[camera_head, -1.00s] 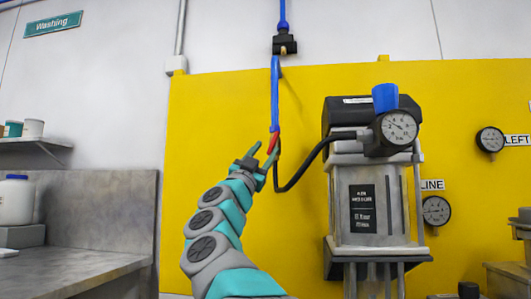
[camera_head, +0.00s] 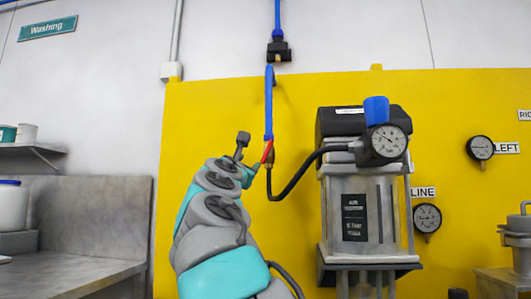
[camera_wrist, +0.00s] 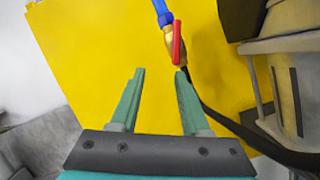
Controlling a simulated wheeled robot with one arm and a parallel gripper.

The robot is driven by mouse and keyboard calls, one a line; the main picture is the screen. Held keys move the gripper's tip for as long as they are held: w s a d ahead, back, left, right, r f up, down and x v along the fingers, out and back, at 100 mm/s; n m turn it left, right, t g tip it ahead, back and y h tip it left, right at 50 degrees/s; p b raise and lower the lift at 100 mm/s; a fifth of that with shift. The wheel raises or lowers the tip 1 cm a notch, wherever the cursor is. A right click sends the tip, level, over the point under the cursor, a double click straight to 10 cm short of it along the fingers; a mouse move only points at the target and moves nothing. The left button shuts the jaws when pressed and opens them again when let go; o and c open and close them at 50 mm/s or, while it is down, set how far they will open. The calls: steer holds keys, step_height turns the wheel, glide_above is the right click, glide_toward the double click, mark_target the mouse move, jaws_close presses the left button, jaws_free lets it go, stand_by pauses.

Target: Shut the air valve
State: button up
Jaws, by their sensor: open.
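The air valve is a small brass fitting (camera_wrist: 169,38) at the lower end of a blue hose. Its red lever (camera_head: 267,152) slants down and left in the head view. In the wrist view the red lever (camera_wrist: 177,43) lies roughly along the hose line. My gripper (camera_wrist: 160,73) is open, with nothing between its teal fingers. In the wrist view the valve is beyond the fingertips, and the lever's lower end is close to the right fingertip; whether they touch I cannot tell. In the head view my arm is just left of the valve, and the fingers are mostly hidden.
A blue hose (camera_head: 269,100) hangs from a black fitting (camera_head: 279,51) above. A black hose (camera_head: 296,183) curves from the valve to a pump unit with a gauge (camera_head: 386,142) at the right. A yellow panel (camera_head: 210,110) is behind. A grey counter (camera_head: 75,270) is at the left.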

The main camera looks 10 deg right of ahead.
mark_target(266, 153)
steer(key=shift+w+d+r+g+h+p, duration=0.1)
steer(key=shift+w+d+r+h+p, duration=0.25)
steer(key=shift+d, duration=0.35)
steer(key=shift+w+d+r+g+h+p, duration=0.15)
steer(key=shift+w+d+r+h, duration=0.25)
steer(key=shift+w+d+r, duration=0.2)
steer(key=shift+w+d+r+g+h+p, duration=0.1)
steer(key=shift+w+d+r+h+p, duration=0.25)
steer(key=shift+d, duration=0.4)
steer(key=shift+w+d+r, duration=0.1)
steer(key=shift+w+d, duration=0.1)
steer(key=shift+w, duration=0.2)
steer(key=shift+w+d+r+p, duration=0.3)
steer(key=shift+w+r+p, duration=0.05)
steer(key=shift+w, duration=0.05)
steer(key=shift+w+d, duration=0.2)
steer(key=shift+w, duration=0.25)
jaws_close()
